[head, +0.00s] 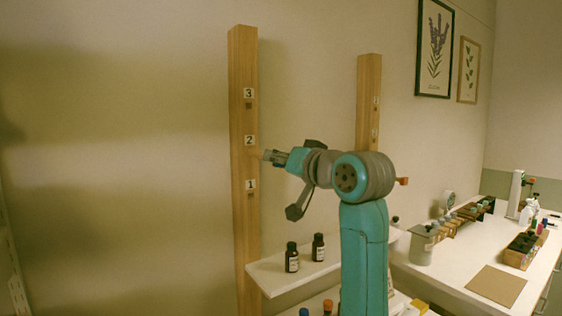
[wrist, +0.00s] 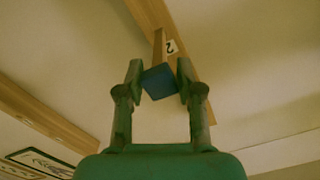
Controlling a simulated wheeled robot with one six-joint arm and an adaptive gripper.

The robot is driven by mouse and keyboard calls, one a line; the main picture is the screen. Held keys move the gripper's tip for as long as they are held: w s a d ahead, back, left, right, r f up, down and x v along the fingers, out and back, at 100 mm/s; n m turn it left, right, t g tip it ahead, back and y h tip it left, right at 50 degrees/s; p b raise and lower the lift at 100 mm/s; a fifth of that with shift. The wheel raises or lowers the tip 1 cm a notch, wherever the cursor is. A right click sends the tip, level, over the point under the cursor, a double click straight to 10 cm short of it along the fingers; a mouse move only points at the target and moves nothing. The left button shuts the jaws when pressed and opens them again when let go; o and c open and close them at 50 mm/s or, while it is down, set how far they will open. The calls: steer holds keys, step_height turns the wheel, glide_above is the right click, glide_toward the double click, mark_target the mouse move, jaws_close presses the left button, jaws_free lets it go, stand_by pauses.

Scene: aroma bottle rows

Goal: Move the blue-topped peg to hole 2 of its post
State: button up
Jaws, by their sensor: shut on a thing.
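The near wooden post (head: 243,215) stands upright left of my arm, with number plates 3 (head: 249,93), 2 (head: 249,140) and 1 (head: 250,184) and dark holes under 3 and 1. My gripper (head: 268,155) is beside the post, just below plate 2. In the wrist view, my gripper (wrist: 160,80) is shut on the peg's blue top (wrist: 160,84). The wooden shaft (wrist: 158,47) points at the post (wrist: 153,14), beside plate 2 (wrist: 171,46). Hole 2 is hidden, and I cannot tell whether the tip is inside it.
A second post (head: 369,85) stands to the right, partly behind my arm; an orange-ended peg (head: 403,181) shows beside my arm. A white shelf (head: 268,281) below carries dark bottles (head: 292,258). A counter (head: 450,262) with more items is at right. The left wall side is clear.

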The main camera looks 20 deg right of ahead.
steer(key=shift+w+a, duration=0.1)
steer(key=shift+w, duration=0.25)
steer(key=o, duration=1.2)
steer(key=v, duration=1.2)
steer(key=shift+a, duration=0.1)
steer(key=shift+f, duration=0.1)
